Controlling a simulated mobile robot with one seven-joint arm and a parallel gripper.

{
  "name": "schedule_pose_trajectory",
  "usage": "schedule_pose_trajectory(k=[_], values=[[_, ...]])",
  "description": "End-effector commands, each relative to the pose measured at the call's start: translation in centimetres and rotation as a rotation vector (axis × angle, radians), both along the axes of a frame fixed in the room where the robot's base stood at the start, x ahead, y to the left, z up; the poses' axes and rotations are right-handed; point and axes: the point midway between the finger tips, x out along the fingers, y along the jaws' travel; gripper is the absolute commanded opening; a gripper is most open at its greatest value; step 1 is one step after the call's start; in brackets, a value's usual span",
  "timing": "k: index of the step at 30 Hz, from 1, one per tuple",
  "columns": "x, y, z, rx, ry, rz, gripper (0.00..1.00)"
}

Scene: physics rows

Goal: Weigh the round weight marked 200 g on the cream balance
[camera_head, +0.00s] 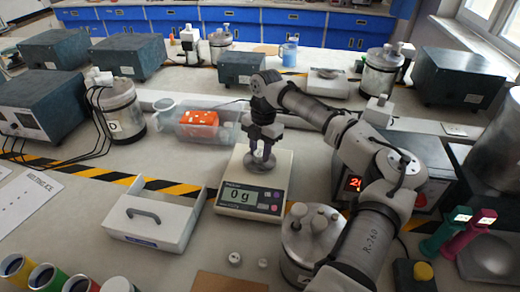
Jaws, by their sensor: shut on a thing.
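The cream balance (239,190) stands in the middle of the bench. Its display (240,196) reads 0 g. My gripper (261,157) points down just above the round metal pan (253,170) of the balance. It is shut on a small round weight, which is mostly hidden between the fingers. I cannot read any mark on it, and I cannot tell whether it touches the pan. Two other small round weights, one on the left (234,258) and one on the right (262,263), lie on the bench in front of the balance. Their marks are too small to read.
A white tray with a handle (150,222) is left of the balance. A clear bin with an orange item (209,124) is behind it. A metal vessel with stoppers (309,245) stands close at front right. A device with a red display (354,184) is to the right, behind my arm.

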Motion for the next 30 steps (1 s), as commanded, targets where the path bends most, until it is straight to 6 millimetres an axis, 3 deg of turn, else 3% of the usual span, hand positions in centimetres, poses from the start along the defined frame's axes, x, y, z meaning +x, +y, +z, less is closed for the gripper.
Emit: schedule_pose_trajectory(k=[3,4,9,15,19,30], values=[[0.00,0.01,-0.18,0.001,-0.001,0.000,0.04],[0.01,0.01,-0.15,0.001,-0.001,0.000,0.34],[0.01,0.01,-0.15,0.000,0.000,0.000,0.56],[0.00,0.00,-0.16,0.000,0.000,0.000,0.57],[-0.01,-0.01,-0.19,-0.001,0.001,0.000,0.72],[0.00,-0.01,-0.15,0.000,0.000,0.000,0.72]])
